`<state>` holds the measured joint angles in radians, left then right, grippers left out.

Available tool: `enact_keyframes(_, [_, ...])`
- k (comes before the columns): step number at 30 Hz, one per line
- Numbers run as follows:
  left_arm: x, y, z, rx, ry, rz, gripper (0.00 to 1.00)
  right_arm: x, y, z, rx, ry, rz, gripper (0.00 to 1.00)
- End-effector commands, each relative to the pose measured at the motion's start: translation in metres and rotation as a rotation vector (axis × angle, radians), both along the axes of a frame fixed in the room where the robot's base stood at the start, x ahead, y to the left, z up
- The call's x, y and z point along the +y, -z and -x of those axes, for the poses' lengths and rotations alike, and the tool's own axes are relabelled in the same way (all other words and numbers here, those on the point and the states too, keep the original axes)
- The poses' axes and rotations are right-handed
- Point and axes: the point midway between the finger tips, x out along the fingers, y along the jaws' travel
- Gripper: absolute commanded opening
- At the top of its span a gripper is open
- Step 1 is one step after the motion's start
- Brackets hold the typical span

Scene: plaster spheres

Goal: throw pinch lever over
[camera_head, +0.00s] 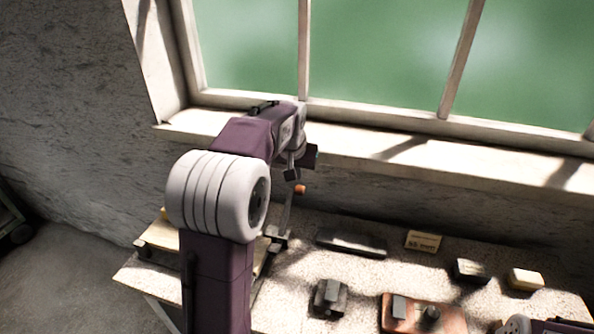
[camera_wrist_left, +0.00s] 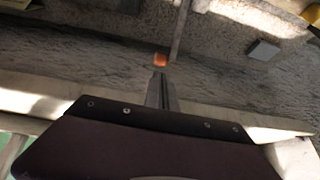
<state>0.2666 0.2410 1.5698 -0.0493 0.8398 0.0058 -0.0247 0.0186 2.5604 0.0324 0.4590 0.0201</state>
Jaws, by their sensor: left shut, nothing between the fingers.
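The lever is a thin metal rod (camera_head: 286,218) with an orange tip (camera_head: 300,188), standing on a small dark base (camera_head: 277,236) on the bench. My left gripper (camera_head: 292,174) is just above and left of the orange tip in the head view. In the left wrist view, the shut, empty fingers (camera_wrist_left: 160,78) point at the orange tip (camera_wrist_left: 160,60), with a small gap showing; the rod (camera_wrist_left: 180,30) runs up beside it. I cannot tell whether they touch. My arm hides part of the base's surroundings. My right gripper is out of view.
The speckled bench (camera_head: 285,300) holds a dark flat bar (camera_head: 351,243), a yellow card (camera_head: 423,241), a dark block (camera_head: 471,271), a pale yellow block (camera_head: 525,279), a grey block (camera_head: 328,297) and a reddish board (camera_head: 450,322). The wall and window sill (camera_head: 420,158) are close behind.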

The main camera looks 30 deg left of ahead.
Motion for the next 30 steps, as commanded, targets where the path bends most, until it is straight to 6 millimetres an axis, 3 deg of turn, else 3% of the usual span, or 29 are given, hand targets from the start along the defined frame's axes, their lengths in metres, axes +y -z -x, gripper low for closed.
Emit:
enact_keyframes(6, [0.008,0.045,-0.021,0.004,0.0,0.001,0.0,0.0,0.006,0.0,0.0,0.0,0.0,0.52])
enact_keyframes(12, [0.013,0.075,-0.036,0.003,0.0,0.001,0.0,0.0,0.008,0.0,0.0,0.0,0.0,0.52])
enact_keyframes(18, [0.016,0.086,-0.044,0.0,0.0,0.0,0.0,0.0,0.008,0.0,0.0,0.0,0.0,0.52])
enact_keyframes(30, [0.016,0.09,-0.045,0.001,0.0,0.0,0.0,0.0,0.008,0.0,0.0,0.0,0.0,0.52])
